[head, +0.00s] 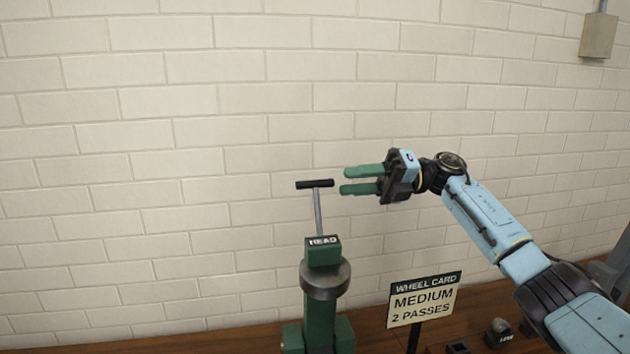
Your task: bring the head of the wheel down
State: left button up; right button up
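The wheel's green head block (323,252), labelled HEAD, stands upright on a green post with a grey collar (325,279). A thin metal rod rises from it to a black T-handle (315,184). My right gripper (345,181) is just right of the T-handle, its two green fingers pointing left. The fingers are apart with a gap between them, and nothing shows between them. The fingertips look clear of the handle, though the depth between them is hard to tell. My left gripper is not in view.
A wheel card sign (423,300) reading MEDIUM, 2 PASSES stands on a black post right of the green post. Small dark objects, one a labelled grey knob (499,331), sit on the wooden bench (250,340). A pale brick wall is behind. The space left of the handle is clear.

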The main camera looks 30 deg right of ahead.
aim_at(315, 184)
jog(key=p+x, duration=0.1)
jog(key=x, duration=0.5)
jog(key=shift+w+a, duration=0.1)
jog(key=shift+a, duration=0.15)
jog(key=shift+w+a+p, duration=0.2)
jog(key=shift+a+p, duration=0.1)
jog(key=shift+a, duration=0.35)
jog(key=shift+c, duration=0.2)
grip_shut()
